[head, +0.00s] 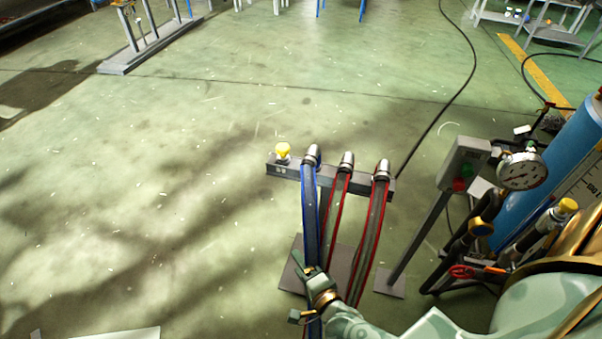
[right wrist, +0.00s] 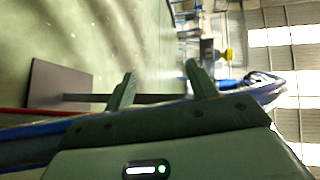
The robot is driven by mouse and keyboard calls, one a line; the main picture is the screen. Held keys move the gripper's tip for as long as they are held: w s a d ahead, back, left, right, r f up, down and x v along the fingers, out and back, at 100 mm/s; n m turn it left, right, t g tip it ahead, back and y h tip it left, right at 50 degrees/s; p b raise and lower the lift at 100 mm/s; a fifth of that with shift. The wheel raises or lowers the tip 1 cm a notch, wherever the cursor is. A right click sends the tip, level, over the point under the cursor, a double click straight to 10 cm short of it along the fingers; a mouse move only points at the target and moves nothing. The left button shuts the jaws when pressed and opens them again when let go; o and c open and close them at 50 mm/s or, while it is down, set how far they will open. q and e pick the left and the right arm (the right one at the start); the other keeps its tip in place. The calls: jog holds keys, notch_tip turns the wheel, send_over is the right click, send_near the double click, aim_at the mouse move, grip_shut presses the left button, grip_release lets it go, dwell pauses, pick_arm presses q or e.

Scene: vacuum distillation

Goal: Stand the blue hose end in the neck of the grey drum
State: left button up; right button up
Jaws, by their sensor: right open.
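The blue-striped hose (head: 309,215) runs down from its metal end (head: 313,153), which sits at a grey bar. Lower down, the hose passes by my right gripper (head: 300,286). My right gripper is open; its two fingers stand apart in the right wrist view (right wrist: 161,86), with no hose clearly held between them. In that view blue hose (right wrist: 262,88) shows beyond the fingers, and blue also shows along the lower left. I cannot tell whether the gripper touches the hose. I cannot make out the grey drum or its neck. My left gripper is not in view.
Two red-striped hoses (head: 340,205) (head: 374,230) run beside the blue one from the grey bar (head: 289,172), which carries a yellow knob (head: 282,149). A post with a grey box (head: 464,160), a gauge (head: 522,171) and a blue cylinder (head: 550,150) crowd the right.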

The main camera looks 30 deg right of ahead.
jog(key=w+d+r+m+t+h+b, duration=0.2)
jog(key=w+r+m+h, duration=0.25)
jog(key=m, duration=0.55)
jog(key=m+g+h+b, duration=0.25)
jog(key=m+h, duration=0.25)
jog(key=m, duration=0.9)
send_near(314, 173)
jog(key=shift+m+h, duration=0.25)
jog(key=shift+m, duration=0.35)
jog(key=b+x, duration=0.1)
jog(key=x, duration=0.2)
jog(key=b+x, duration=0.1)
jog(key=x, duration=0.2)
jog(key=r+b+x, duration=0.1)
jog(key=x, duration=0.2)
jog(key=shift+w+r, duration=0.15)
jog(key=shift+w+d+r, duration=0.15)
jog(key=shift+w, duration=0.15)
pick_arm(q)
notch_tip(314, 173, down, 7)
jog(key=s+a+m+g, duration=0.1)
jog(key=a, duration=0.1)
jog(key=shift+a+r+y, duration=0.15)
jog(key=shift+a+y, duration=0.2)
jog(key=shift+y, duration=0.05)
pick_arm(e)
jog(key=shift+r, duration=0.1)
grip_shut()
